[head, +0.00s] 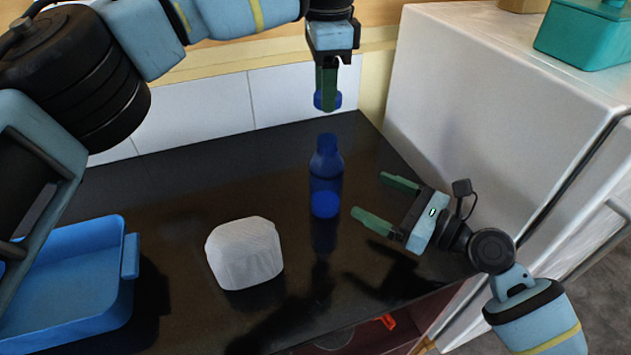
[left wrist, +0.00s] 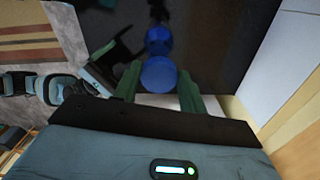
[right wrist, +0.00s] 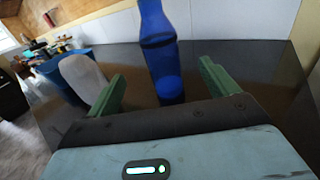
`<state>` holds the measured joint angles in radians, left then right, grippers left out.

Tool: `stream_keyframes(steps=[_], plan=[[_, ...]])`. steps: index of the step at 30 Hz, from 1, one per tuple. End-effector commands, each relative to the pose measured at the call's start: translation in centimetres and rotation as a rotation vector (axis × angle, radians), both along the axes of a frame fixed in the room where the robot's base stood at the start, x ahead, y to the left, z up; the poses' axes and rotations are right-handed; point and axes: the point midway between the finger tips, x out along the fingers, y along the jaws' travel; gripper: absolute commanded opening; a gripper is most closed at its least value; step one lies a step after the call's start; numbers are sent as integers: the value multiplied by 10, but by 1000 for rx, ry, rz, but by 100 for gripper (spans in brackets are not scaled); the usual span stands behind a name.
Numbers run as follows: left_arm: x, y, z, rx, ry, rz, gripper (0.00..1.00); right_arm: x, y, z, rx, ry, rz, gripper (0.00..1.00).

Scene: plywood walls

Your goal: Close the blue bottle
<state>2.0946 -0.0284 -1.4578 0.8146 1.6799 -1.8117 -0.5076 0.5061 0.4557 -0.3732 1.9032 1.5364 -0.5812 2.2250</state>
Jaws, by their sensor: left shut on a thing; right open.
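The blue bottle (head: 325,178) stands upright on the dark countertop, its neck uncovered. My left gripper (head: 327,98) points down above the bottle and is shut on the blue cap (head: 321,100), held apart from the neck. In the left wrist view the cap (left wrist: 158,74) sits between the fingers, with the bottle (left wrist: 159,40) beyond it. My right gripper (head: 378,200) is open and empty, to the right of the bottle with its fingers pointing at it. In the right wrist view the bottle (right wrist: 160,55) stands ahead, between the open fingertips.
A white rounded block (head: 243,253) stands on the counter left of the bottle. A blue tray (head: 75,325) is at the far left. A white cabinet (head: 480,100) rises on the right, with a teal box (head: 590,40) on top. A tiled wall closes the back.

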Motion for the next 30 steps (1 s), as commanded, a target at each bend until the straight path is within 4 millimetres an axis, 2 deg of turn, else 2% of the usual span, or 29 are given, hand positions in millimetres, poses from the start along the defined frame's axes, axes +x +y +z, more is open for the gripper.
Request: stream_keyframes(steps=[14, 30], plan=[[0, 0, 0, 0, 0, 0, 21, 4, 5, 0, 2, 1, 0, 86], [0, 0, 0, 0, 0, 0, 21, 50, 75, 1, 1, 0, 1, 86]])
